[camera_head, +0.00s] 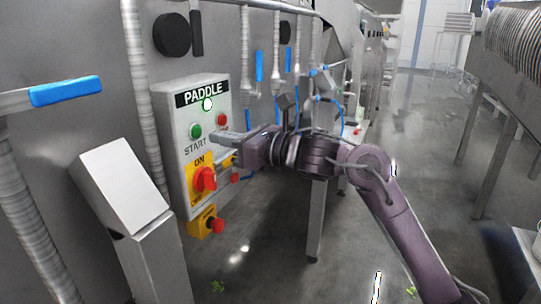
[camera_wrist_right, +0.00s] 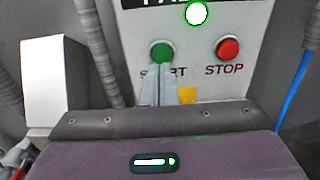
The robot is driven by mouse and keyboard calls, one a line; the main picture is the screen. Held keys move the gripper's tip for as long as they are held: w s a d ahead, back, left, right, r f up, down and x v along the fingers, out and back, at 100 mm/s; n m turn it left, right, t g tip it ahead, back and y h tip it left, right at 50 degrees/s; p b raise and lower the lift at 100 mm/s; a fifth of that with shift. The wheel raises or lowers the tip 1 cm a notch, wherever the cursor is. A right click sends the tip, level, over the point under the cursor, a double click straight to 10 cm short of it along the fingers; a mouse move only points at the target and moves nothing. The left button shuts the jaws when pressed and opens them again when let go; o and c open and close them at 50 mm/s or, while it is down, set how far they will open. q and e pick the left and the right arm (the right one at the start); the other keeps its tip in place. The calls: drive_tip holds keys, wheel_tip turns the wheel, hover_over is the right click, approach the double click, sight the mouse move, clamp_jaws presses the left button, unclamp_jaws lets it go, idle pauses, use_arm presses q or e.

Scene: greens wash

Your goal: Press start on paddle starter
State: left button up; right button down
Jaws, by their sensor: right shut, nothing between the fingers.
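The paddle starter (camera_head: 178,142) is a grey box with a black PADDLE label, mounted on the machine wall at the left of the head view. Its green START button (camera_head: 195,131) shows also in the wrist view (camera_wrist_right: 161,53). The red STOP button (camera_head: 222,118) is to its right, also in the wrist view (camera_wrist_right: 229,48). A white lamp with a green rim (camera_head: 207,104) sits above them. My right gripper (camera_head: 214,138) is shut and empty. In the wrist view its fingertips (camera_wrist_right: 158,72) overlap the START lettering just below the green button; I cannot tell whether they touch.
A red rotary switch (camera_head: 204,180) on a yellow ON plate is below the buttons, with a red emergency knob (camera_head: 218,226) under it. A slanted white box (camera_head: 122,186) stands at the left.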

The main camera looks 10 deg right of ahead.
drive_tip(key=b+v, duration=0.3)
drive_tip(key=v, duration=0.6)
drive_tip(key=shift+d, duration=0.3)
drive_tip(key=shift+s+d, duration=0.1)
drive_tip(key=shift+s, duration=0.05)
